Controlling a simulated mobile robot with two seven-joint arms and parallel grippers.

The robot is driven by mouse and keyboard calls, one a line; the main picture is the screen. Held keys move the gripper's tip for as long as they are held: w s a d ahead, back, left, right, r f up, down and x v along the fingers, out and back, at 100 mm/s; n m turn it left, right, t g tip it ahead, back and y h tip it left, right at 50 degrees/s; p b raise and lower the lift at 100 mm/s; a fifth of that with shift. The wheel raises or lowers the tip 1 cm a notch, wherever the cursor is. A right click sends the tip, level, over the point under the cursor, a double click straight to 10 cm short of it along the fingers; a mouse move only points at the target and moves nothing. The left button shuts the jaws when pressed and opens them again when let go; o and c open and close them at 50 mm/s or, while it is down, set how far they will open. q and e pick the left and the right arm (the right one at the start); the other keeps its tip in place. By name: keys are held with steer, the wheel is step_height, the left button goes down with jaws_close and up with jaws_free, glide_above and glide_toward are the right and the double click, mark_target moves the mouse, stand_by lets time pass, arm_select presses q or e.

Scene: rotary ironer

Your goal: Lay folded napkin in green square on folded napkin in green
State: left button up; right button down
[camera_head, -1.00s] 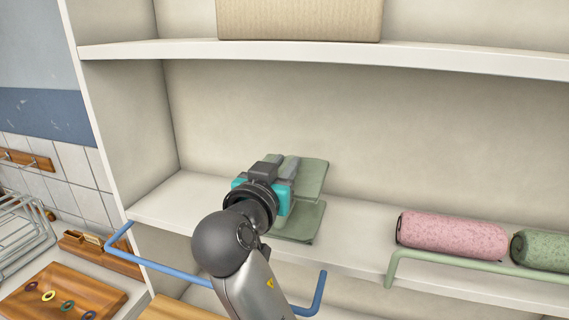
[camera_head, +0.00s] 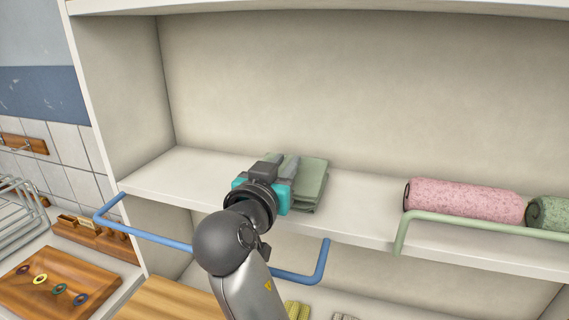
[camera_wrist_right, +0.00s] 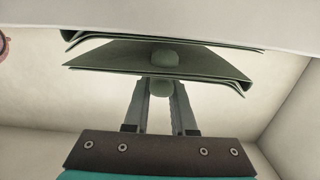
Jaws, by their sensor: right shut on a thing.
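My right gripper (camera_head: 284,162) is shut on a folded green napkin (camera_head: 312,178) above the shelf. In the right wrist view the fingertips (camera_wrist_right: 162,73) pinch this held napkin (camera_wrist_right: 205,67), one pad on each face. A second folded green napkin (camera_wrist_right: 105,37) lies against the white shelf surface. A narrow gap shows between the two napkins at the sides, and they are nearly parallel. In the head view the held napkin covers most of the lower one. My left gripper is not in view.
A pink rolled towel (camera_head: 464,200) and a green one (camera_head: 549,213) lie to the right on the same shelf (camera_head: 365,212). A blue rail (camera_head: 160,238) and a pale green rail (camera_head: 470,223) run along the front. Shelf space left of the napkins is clear.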

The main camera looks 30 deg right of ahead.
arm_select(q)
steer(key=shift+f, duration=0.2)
arm_select(e)
steer(key=shift+f, duration=0.25)
steer(key=c, duration=0.7)
jaws_free()
steer(key=shift+o, duration=0.2)
steer(key=shift+r, duration=0.1)
